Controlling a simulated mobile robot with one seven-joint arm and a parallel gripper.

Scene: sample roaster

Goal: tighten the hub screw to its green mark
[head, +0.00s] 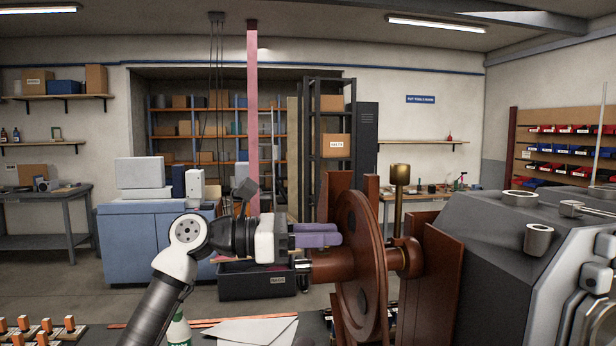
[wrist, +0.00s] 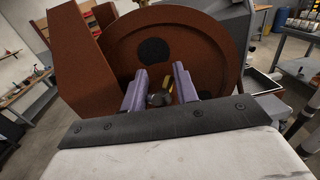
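A large rust-brown wheel (head: 362,262) stands upright on the machine, its hub shaft (head: 330,264) pointing left toward my arm. My gripper (head: 340,234) has purple fingers and reaches right to the wheel's face, just above the shaft in the head view. In the wrist view the wheel (wrist: 205,50) fills the upper part and the fingers of my gripper (wrist: 158,76) are spread apart. A small dark round piece, perhaps the hub screw (wrist: 159,98), shows between them, with a brass-coloured piece (wrist: 172,84) beside it. I cannot tell whether the fingers touch it. I cannot make out a green mark.
Brown upright plates (head: 440,275) flank the wheel, with a brass cup (head: 400,175) above. The grey machine body (head: 500,250) blocks the right. A dark bin (head: 257,281) stands behind my gripper. Orange-topped pieces (head: 45,328) and a bottle (head: 179,330) are at the lower left.

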